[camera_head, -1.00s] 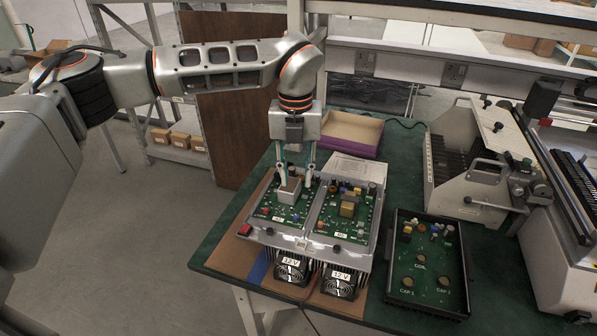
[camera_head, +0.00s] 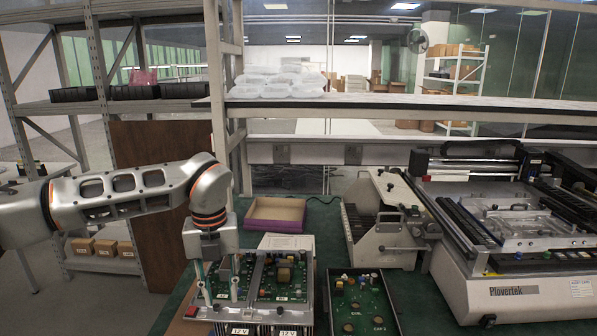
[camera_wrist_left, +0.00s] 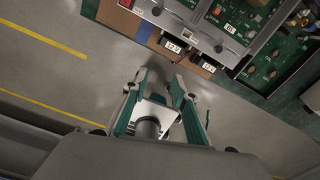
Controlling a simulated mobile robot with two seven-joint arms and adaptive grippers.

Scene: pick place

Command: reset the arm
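My left arm comes in from the left in the head view. Its gripper (camera_head: 218,290) points down, with the two fingers apart, in front of the left circuit board (camera_head: 245,268). In the wrist view the left gripper (camera_wrist_left: 161,78) shows two spread fingers with nothing clear between the tips. There the grey floor lies beyond the tips, and the table edge with the 12 V fan units (camera_wrist_left: 172,46) is further up. The right circuit board (camera_head: 283,278) stands beside the left one. The fingers hide part of the left board. My right gripper is in neither view.
A black tray (camera_head: 392,318) with parts lies right of the boards. A purple-sided open box (camera_head: 275,224) stands behind them. A grey machine (camera_head: 385,235) and a larger Plovertek machine (camera_head: 490,293) fill the right side. Shelving (camera_head: 90,108) stands behind the arm.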

